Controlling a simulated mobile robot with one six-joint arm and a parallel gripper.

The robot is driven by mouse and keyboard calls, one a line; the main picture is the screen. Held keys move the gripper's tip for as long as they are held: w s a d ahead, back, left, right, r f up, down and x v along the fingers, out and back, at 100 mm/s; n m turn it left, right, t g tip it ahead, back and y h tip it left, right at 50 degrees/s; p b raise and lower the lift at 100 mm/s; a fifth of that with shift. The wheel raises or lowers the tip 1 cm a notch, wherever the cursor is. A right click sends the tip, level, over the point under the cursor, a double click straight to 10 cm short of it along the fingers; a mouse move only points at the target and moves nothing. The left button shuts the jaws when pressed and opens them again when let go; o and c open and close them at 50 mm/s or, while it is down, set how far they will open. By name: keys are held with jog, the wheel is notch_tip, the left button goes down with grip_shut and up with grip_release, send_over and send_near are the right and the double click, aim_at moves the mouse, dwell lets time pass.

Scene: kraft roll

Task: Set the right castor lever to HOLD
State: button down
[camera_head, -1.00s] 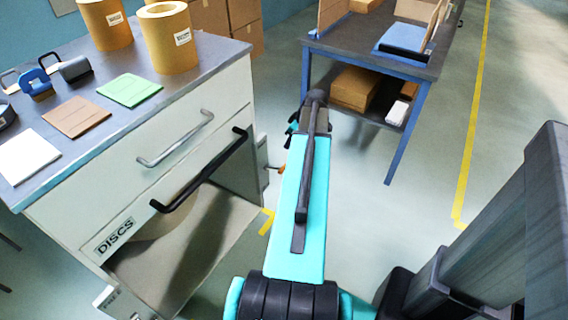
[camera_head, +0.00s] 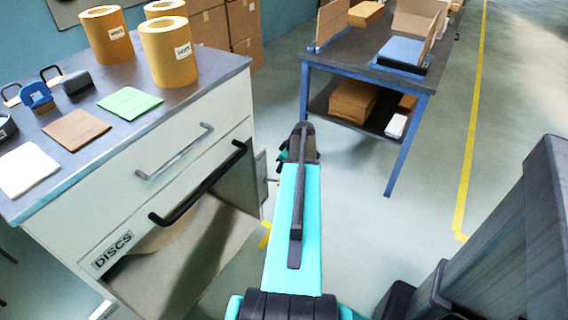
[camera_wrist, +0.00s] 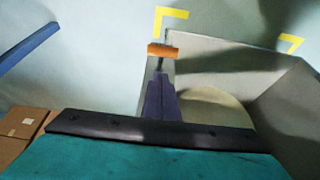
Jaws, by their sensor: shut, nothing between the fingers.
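The orange castor lever (camera_wrist: 163,50) shows in the wrist view as a short bar on a thin stem beside the cabinet's lower edge. My gripper (camera_wrist: 160,78) is shut and empty, its narrow fingers pointing at the lever. The fingertips are just below the lever in that view; I cannot tell whether they touch it. In the head view my gripper (camera_head: 283,160) is beside the cabinet's right side, largely hidden by my arm, and the lever is barely visible there. No HOLD marking is readable.
The cabinet (camera_head: 190,150) has a black-handled opening marked DISCS, with kraft rolls (camera_head: 168,52) on top. A blue-legged table (camera_head: 405,150) stands at the back right. Yellow lines (camera_head: 470,130) mark the floor, which is clear between cabinet and table.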

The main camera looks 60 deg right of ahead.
jog(key=shift+s+f, duration=0.2)
jog(key=shift+f, duration=0.55)
jog(key=shift+s+f, duration=0.2)
jog(key=shift+f, duration=0.5)
jog(key=shift+s+f, duration=0.2)
jog(key=shift+f, duration=0.55)
